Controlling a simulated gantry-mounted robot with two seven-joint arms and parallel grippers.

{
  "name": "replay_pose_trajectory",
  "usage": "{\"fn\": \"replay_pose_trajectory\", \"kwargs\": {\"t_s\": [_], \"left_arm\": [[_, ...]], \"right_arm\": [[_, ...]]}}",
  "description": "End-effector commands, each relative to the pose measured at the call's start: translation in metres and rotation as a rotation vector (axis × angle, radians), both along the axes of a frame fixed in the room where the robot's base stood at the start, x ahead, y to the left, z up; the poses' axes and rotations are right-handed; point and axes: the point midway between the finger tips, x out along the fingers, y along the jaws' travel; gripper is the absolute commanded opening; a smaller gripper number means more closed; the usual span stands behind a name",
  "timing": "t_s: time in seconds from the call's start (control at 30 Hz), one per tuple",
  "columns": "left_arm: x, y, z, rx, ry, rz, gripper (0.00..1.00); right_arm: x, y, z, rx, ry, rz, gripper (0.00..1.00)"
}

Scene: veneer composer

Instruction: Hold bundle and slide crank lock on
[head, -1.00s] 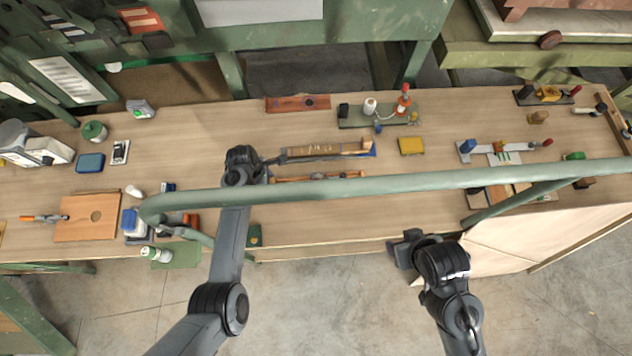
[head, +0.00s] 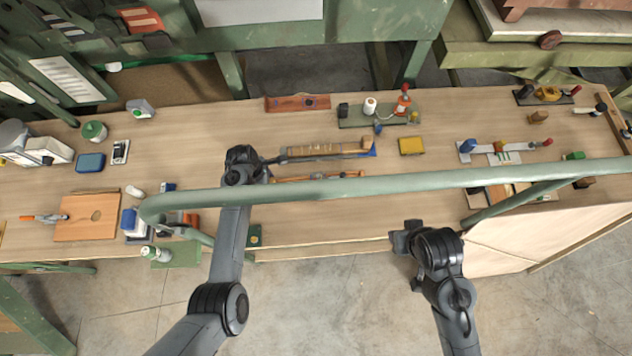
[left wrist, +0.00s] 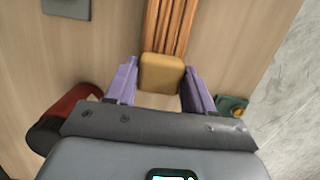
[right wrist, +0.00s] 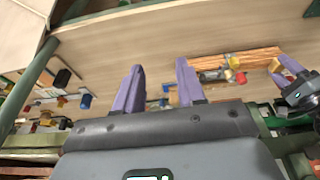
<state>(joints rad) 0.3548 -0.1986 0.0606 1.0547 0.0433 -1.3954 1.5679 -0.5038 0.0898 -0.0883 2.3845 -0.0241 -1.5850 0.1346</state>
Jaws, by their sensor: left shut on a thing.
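The bundle of brown strips (head: 318,150) lies on the bench near the middle in the head view. The left wrist view shows its strips (left wrist: 168,28) running away from a tan block (left wrist: 161,74) between the fingers of my left gripper (left wrist: 160,92), which is shut on that block. My right gripper (head: 402,240) is at the bench's front edge, apart from the bundle. Its fingers stand apart with nothing between them in the right wrist view (right wrist: 160,85). A slim orange-handled piece (head: 318,177) lies in front of the bundle. I cannot tell which piece is the crank lock.
A green rail (head: 400,184) crosses in front of the bench and covers part of it. A yellow block (head: 411,146) and a green tray with bottles (head: 372,118) stand right of and behind the bundle. Bare bench (head: 220,130) lies to its left.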

Motion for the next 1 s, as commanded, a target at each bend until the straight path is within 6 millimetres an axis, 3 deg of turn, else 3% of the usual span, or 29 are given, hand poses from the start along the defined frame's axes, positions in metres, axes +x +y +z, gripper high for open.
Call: {"fn": "replay_pose_trajectory", "kwargs": {"t_s": [0.33, 0.6, 0.8, 1.0], "left_arm": [[-0.001, 0.0, -0.001, 0.0, 0.002, -0.001, 0.14], [-0.001, 0.0, -0.001, 0.0, 0.002, -0.001, 0.14], [-0.001, 0.0, -0.001, 0.0, 0.001, 0.0, 0.14], [0.0, 0.0, -0.001, 0.0, 0.001, 0.0, 0.14]], "right_arm": [[0.104, -0.014, -0.063, 0.179, 0.113, -0.657, 0.39], [0.181, 0.018, -0.086, 0.353, 0.274, -1.154, 0.39], [0.216, 0.053, -0.085, 0.426, 0.389, -1.377, 0.39], [0.232, 0.075, -0.082, 0.452, 0.454, -1.484, 0.39]]}}
